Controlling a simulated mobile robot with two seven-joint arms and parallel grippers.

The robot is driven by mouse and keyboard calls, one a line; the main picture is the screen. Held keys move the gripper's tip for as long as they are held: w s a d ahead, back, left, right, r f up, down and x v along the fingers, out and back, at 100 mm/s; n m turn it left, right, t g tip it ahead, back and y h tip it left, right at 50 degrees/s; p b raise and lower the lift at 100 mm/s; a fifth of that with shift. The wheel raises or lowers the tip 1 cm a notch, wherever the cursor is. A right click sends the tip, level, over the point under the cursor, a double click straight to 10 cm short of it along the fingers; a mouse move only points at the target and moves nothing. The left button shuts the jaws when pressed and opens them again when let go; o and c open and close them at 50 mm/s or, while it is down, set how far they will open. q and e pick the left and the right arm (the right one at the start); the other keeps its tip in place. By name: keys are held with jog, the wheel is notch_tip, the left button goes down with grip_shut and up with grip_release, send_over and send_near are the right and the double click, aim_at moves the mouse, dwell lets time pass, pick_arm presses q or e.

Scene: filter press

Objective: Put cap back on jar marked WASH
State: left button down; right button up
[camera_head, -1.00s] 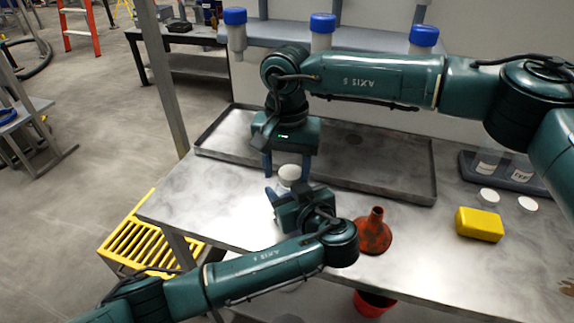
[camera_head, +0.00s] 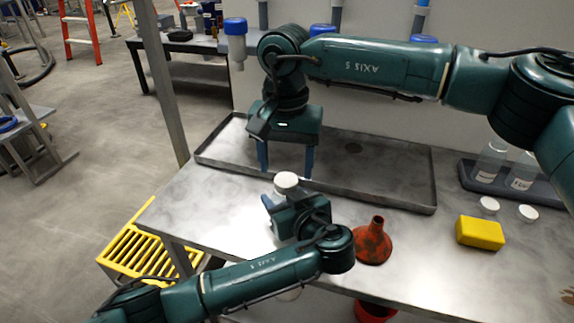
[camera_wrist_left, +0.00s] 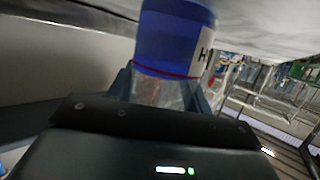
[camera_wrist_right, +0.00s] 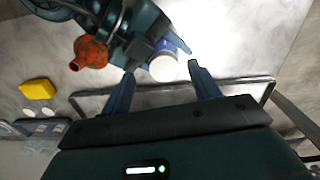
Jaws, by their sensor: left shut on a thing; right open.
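My left gripper (camera_head: 280,197) is shut on a jar, which it holds above the front left of the bench. The left wrist view shows the jar (camera_wrist_left: 178,35) with blue contents and a white label ending in H; the rest of the label is hidden. A round white cap (camera_head: 286,180) sits on top of the jar; I cannot tell whether it is fully tightened. My right gripper (camera_head: 287,172) is open, fingers down, just behind and above the cap. In the right wrist view the cap (camera_wrist_right: 163,68) lies beyond the open fingertips, apart from them.
A shallow metal tray (camera_head: 425,190) lies behind the grippers. A red funnel (camera_head: 373,243) stands to the right, then a yellow block (camera_head: 480,233). Two loose white caps (camera_head: 489,205) lie near a dark rack (camera_head: 550,190) with labelled jars. Blue-capped bottles (camera_head: 235,40) hang on the wall.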

aim_at(286, 179)
jog(key=shift+w, duration=0.1)
jog(key=shift+c, duration=0.2)
jog(key=r+n, duration=0.1)
jog(key=n, duration=0.1)
jog(key=r+n, duration=0.1)
jog(key=n, duration=0.1)
jog(key=shift+w+a, duration=0.1)
jog(key=shift+w, duration=0.25)
jog(key=r+n, duration=0.1)
jog(key=n, duration=0.2)
jog(key=shift+w+r+n, duration=0.3)
jog(key=shift+r, duration=0.05)
jog(key=shift+f, duration=4)
jog(key=c, duration=1)
jog(key=m, duration=0.6)
jog(key=shift+m, duration=0.3)
jog(key=shift+c, duration=0.2)
